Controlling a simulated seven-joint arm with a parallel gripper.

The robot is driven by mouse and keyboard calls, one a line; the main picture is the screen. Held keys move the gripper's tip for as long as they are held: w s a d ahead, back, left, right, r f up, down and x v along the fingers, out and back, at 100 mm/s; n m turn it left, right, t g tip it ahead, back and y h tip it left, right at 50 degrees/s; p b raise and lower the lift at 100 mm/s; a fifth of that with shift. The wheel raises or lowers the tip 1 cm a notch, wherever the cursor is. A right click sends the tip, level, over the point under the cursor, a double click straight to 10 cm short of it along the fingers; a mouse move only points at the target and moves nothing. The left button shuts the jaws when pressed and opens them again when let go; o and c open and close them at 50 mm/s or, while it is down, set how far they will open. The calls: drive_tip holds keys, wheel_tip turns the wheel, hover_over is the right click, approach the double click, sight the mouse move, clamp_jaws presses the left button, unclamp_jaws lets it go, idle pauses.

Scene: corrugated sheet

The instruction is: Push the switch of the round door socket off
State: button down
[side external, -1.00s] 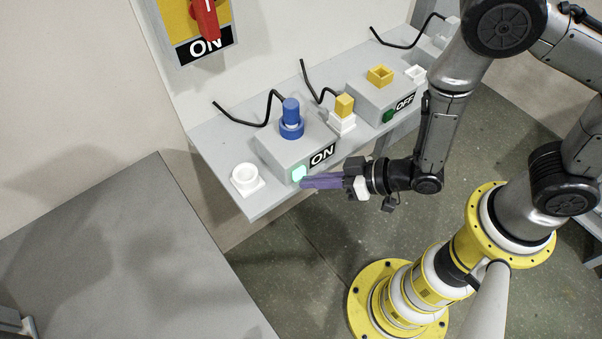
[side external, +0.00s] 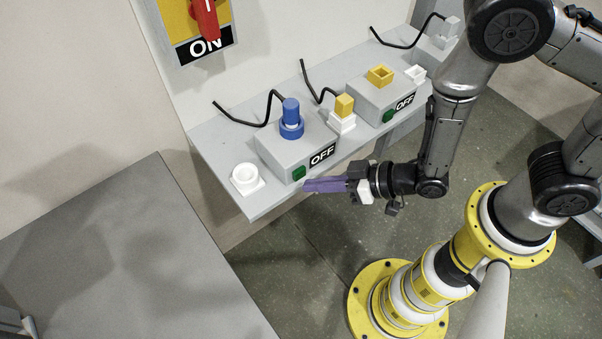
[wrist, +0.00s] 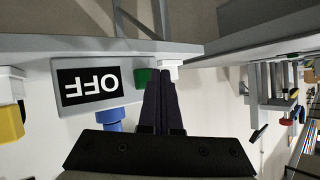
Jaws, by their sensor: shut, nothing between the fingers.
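The round socket box (side external: 284,152) is grey, with a blue round plug (side external: 291,118) seated upright in its top and a black cable from it. Its front label (side external: 322,154) reads OFF, and its switch (side external: 299,173) is dark green and unlit. My gripper (side external: 306,186) is shut and empty, its purple fingertips just in front of and slightly below the switch. In the wrist view the OFF label (wrist: 91,87) appears upside down, and the green switch (wrist: 141,77) is partly hidden behind my fingers (wrist: 161,75).
A second grey box (side external: 372,98) with a square yellow socket, also labelled OFF, stands to the right. A yellow plug (side external: 344,106) sits on a white holder between them. A white round holder (side external: 246,178) is at the left shelf end. A red lever (side external: 206,20) hangs above.

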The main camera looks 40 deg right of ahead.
drive_tip(key=s, duration=0.6)
idle(0.6)
